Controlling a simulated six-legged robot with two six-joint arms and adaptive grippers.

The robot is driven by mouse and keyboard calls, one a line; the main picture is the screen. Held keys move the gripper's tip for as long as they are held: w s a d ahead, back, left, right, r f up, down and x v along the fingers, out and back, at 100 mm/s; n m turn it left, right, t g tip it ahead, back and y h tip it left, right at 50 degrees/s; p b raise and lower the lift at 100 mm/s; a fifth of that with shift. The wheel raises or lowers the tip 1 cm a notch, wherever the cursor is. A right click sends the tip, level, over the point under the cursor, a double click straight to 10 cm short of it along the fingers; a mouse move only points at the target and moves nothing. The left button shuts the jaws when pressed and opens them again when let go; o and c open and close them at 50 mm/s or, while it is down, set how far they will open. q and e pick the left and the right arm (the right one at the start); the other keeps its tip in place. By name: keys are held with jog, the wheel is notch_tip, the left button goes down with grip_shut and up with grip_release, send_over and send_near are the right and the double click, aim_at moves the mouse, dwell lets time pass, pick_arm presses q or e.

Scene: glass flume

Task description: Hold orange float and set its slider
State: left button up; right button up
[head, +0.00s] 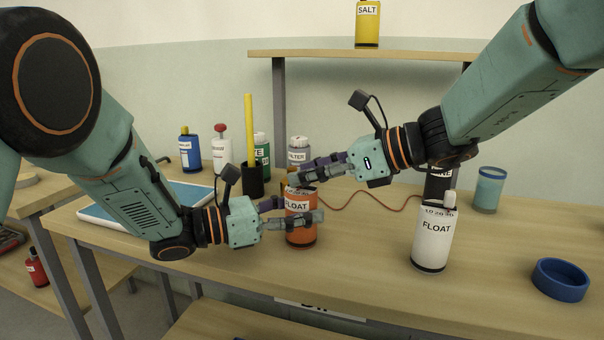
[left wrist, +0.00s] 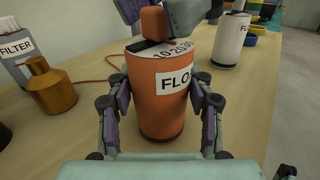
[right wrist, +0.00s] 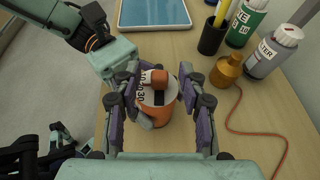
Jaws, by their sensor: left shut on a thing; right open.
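The orange float (head: 300,235) is an upright orange cylinder with a white FLOAT label, standing on the table. Its top has a white scale, a dark slot and an orange slider knob (left wrist: 153,22). My left gripper (head: 300,218) is shut around the float's sides; in the left wrist view a finger lies on each side of it. My right gripper (head: 300,177) is just above the float's top. In the right wrist view its open fingers stand on either side of the slider knob (right wrist: 155,80), with gaps. The exact slider reading is too small to tell.
A white float (head: 433,240) stands to the right, with a blue ring (head: 560,280) and a teal cup (head: 488,190) beyond. A brass bottle (right wrist: 226,72), a dark pen cup (head: 252,180) and several bottles stand behind. A red cord (head: 370,194) crosses the table.

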jog(key=shift+x, duration=0.9)
jog(key=shift+c, duration=0.3)
grip_shut()
